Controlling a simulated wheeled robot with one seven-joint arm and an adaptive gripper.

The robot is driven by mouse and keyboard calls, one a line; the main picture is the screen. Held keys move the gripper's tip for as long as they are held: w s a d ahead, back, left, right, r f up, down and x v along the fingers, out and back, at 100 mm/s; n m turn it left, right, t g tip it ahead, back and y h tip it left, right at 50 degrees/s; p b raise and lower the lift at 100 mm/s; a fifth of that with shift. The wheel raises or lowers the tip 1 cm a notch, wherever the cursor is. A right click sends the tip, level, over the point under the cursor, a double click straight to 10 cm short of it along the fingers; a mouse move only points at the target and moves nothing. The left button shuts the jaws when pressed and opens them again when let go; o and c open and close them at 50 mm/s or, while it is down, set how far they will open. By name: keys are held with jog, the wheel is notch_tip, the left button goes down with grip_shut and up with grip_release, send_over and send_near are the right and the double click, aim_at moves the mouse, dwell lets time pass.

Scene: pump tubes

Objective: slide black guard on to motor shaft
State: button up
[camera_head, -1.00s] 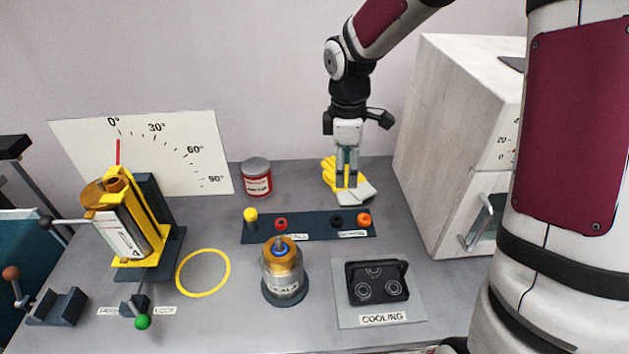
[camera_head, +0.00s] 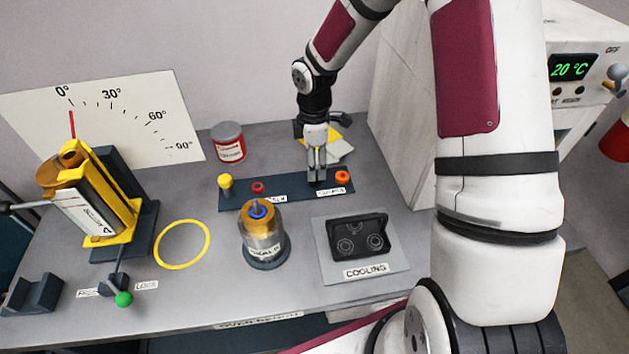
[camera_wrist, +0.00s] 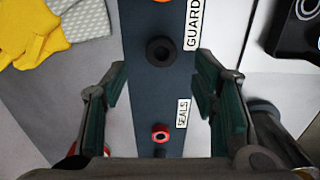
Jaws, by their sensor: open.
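The black guard (camera_wrist: 160,50) is a ring on the dark strip (camera_wrist: 143,85), beside the GUARD label. My gripper (camera_wrist: 161,72) is open and empty, its fingers on either side of the strip; the guard shows just beyond the gap between the tips. In the head view my gripper (camera_head: 317,177) hangs low over the strip and mostly hides the guard. A gold and clear cylinder (camera_head: 263,240) stands upright in front of the strip, with a blue-ringed stub on top. Another gold-ended cylinder (camera_head: 88,212) is tilted in a yellow stand. I cannot tell which is the motor.
The strip also holds an orange ring (camera_head: 343,177), a red ring (camera_head: 258,187) and a yellow cap (camera_head: 225,182). A red can (camera_head: 228,143) and a yellow glove (camera_head: 333,133) are behind. The COOLING plate (camera_head: 325,268) lies in front, and a white cabinet (camera_head: 400,105) stands right.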

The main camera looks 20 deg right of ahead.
notch_tip(320, 180, down, 5)
jog(key=shift+s, duration=0.1)
jog(key=shift+c, duration=0.4)
jog(key=c, duration=0.8)
